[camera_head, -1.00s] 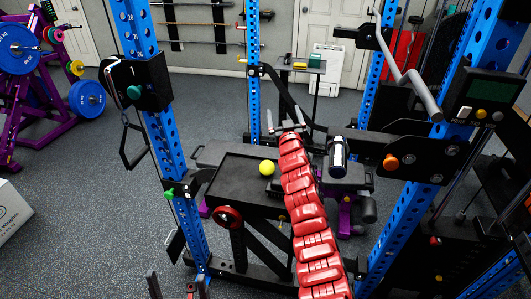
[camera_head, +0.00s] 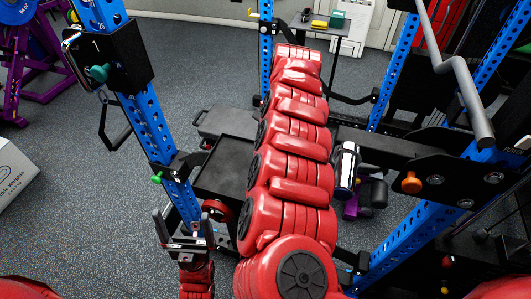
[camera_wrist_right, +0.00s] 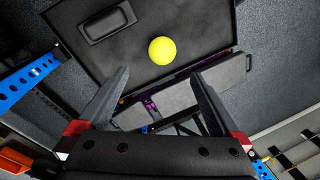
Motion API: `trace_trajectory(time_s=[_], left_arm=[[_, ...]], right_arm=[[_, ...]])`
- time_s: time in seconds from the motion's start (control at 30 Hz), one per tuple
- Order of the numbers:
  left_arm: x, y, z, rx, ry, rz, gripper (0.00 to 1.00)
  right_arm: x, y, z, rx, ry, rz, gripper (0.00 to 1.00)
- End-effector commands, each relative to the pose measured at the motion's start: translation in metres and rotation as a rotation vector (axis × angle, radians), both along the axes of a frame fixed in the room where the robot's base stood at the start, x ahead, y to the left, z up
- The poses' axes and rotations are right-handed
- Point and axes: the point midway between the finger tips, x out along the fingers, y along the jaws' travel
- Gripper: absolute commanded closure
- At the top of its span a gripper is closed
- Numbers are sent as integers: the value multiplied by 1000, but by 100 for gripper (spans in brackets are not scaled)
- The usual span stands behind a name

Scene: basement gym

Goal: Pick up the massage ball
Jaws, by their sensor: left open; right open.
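The massage ball (camera_wrist_right: 162,50), a small yellow sphere, rests on a black flat tray-like surface (camera_wrist_right: 85,50) in the right wrist view. My right gripper (camera_wrist_right: 160,76) is open and empty, with the ball beyond its fingertips, roughly in line with the gap between them. In the head view my red right arm covers the ball and the right gripper; the black surface (camera_head: 222,178) shows left of the arm. My left gripper (camera_head: 183,228) is open and empty at lower left, in front of the black surface.
Blue rack uprights (camera_head: 145,120) stand on both sides of the black surface. A dark and silver cylinder (camera_head: 345,168) stands right of my arm. A black handle-like block (camera_wrist_right: 107,20) lies near the ball. A box (camera_head: 12,172) is on the floor at far left.

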Motion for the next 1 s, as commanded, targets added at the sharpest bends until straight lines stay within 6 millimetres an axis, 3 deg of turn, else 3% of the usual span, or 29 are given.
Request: trace_trajectory(time_s=[0.33, 0.77, 1.0], left_arm=[[0, 0, 24, 0, 0, 0, 0], [0, 0, 31, 0, 0, 0, 0], [0, 0, 39, 0, 0, 0, 0]], right_arm=[[9, 5, -72, -8, 6, -1, 0], [19, 10, -103, -7, -4, -3, 0], [27, 13, -131, -9, -5, -3, 0]])
